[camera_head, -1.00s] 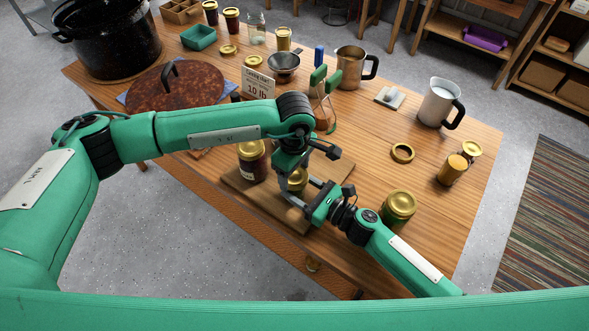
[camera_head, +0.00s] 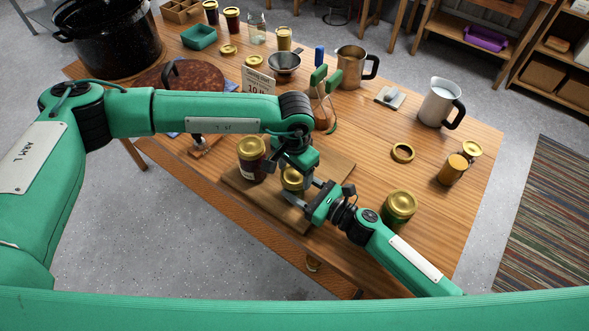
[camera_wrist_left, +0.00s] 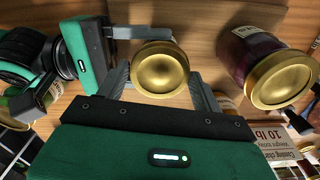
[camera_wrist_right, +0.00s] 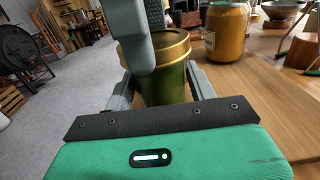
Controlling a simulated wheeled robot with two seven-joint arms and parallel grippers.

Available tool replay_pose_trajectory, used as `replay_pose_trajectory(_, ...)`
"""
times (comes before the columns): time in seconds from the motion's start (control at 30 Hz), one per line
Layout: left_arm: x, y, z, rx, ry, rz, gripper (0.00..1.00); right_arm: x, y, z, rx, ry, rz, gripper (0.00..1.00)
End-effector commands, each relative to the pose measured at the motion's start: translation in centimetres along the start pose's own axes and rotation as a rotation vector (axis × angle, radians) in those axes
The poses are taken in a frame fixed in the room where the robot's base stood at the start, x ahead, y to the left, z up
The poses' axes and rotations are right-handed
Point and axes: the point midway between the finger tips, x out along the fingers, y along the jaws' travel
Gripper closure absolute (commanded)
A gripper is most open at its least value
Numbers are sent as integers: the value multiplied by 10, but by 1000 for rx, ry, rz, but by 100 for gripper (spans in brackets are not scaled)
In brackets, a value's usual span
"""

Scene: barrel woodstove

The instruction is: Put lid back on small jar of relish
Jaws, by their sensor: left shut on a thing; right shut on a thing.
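The small jar (camera_wrist_right: 160,85) has green contents and stands upright on the wooden board. My right gripper (camera_head: 291,192) is shut around its body. The gold lid (camera_wrist_left: 160,70) sits on top of the jar, and it also shows in the head view (camera_head: 292,177) and the right wrist view (camera_wrist_right: 165,42). My left gripper (camera_wrist_left: 162,85) is shut on the lid from above, its fingers on either side. In the right wrist view a left finger hides part of the lid and jar. I cannot tell how tightly the lid is seated.
A larger dark jar with a gold lid (camera_head: 251,149) stands close by on the board (camera_head: 335,170). Another gold-lidded jar (camera_head: 398,208) stands to the right. A loose gold ring (camera_head: 402,152) lies on the table, with free wood around it. A sign (camera_head: 258,80) stands behind.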

Motion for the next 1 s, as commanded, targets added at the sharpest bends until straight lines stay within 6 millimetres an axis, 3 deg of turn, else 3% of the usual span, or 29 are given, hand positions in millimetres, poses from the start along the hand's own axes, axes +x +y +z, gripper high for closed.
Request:
replay_pose_trajectory(0.23, -1, -1, 0, 293, 0, -1, 54, -1, -1, -1, 0, 2, -2, 100)
replay_pose_trajectory(0.63, -1, -2, 0, 340, 0, -2, 54, -1, -1, -1, 0, 2, -1, 100)
replay_pose_trajectory(0.67, -1, -2, 0, 340, 0, -2, 27, -1, -1, -1, 0, 3, -1, 100)
replay_pose_trajectory(0.73, 0, -1, 0, 340, 0, -1, 13, -1, -1, -1, 0, 3, -1, 100)
replay_pose_trajectory(1.0, 0, -1, 0, 340, 0, 0, 11, 0, 0, -1, 0, 2, -1, 100)
